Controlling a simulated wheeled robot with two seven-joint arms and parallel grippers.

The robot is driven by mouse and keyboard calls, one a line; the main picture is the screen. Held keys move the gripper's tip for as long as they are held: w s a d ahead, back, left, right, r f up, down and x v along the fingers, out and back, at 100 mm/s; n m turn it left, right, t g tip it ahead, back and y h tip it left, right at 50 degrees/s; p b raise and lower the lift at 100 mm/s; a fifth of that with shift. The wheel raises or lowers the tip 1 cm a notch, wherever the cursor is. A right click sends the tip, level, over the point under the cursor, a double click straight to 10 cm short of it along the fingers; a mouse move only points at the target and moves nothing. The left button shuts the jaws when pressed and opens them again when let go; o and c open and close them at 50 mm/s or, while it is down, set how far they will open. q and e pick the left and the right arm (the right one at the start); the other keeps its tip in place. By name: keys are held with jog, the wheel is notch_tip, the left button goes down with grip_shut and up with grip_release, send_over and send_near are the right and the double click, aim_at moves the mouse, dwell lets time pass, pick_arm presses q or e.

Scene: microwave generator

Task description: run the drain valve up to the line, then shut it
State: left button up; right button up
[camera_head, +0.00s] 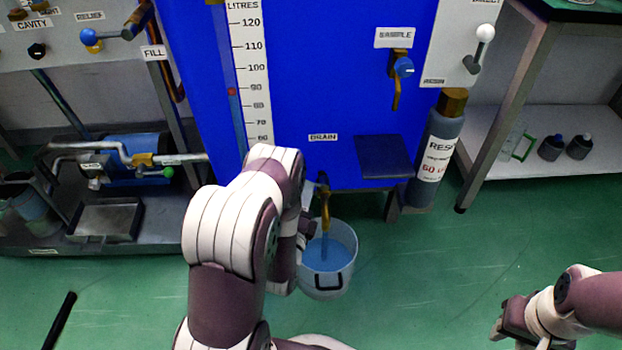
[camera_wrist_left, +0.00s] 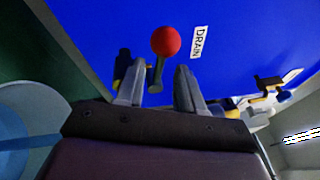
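The drain valve's brass spout (camera_head: 325,208) comes out under the blue tank, below the DRAIN label (camera_head: 323,137). A blue stream runs from it into a white bucket (camera_head: 322,283) holding blue liquid. No fill line can be made out on the bucket. In the left wrist view, the valve's red ball knob (camera_wrist_left: 165,41) on a grey lever (camera_wrist_left: 155,76) stands between the fingertips of my left gripper (camera_wrist_left: 156,78). The fingers are apart, with gaps beside the lever. In the head view my left arm mostly hides this gripper. My right gripper (camera_head: 508,318) is low at the right, away from the valve.
A litre scale (camera_head: 251,80) and a gauge tube with a red mark (camera_head: 232,91) run down the tank (camera_head: 315,70). The sample valve (camera_head: 402,68) is higher right, above a dark blue step (camera_head: 384,157). A grey cylinder (camera_head: 436,150) stands right. Green floor is clear in front.

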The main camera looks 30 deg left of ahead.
pick_arm(q)
jog(key=shift+b+x, duration=1.1)
jog(key=shift+x, duration=1.65)
grip_shut()
